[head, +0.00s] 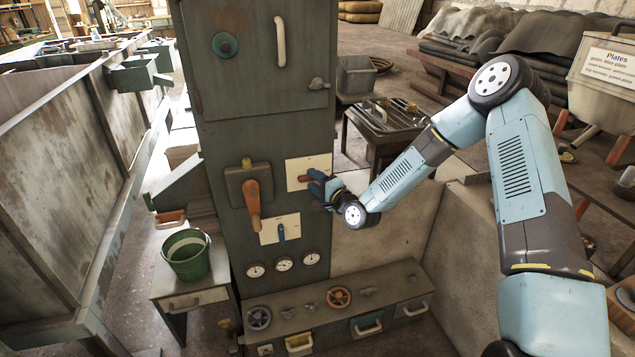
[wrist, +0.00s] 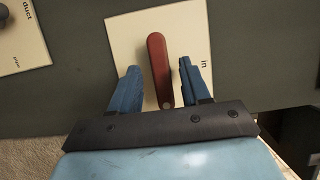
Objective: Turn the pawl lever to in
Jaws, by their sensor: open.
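The pawl lever is a red handle (wrist: 157,62) on a cream plate (wrist: 125,35) in the wrist view. The plate carries the word "in" on its right side; any other label is hidden or not readable. The lever runs nearly along my fingers, with its rounded tip away from my palm. My gripper (wrist: 159,75) is open, with one blue finger on each side of the lever and a gap visible on both sides. In the head view my gripper (head: 318,185) is at the cabinet face, partly covering the plate (head: 305,164) and the red lever (head: 304,178).
A large orange-brown handle (head: 253,205) sticks out left of the plate. A lower plate (head: 272,233) with a blue lever is below; a "duct" plate (wrist: 22,45) shows in the wrist view. Gauges (head: 284,264) and a bench with handwheels (head: 339,297) lie lower.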

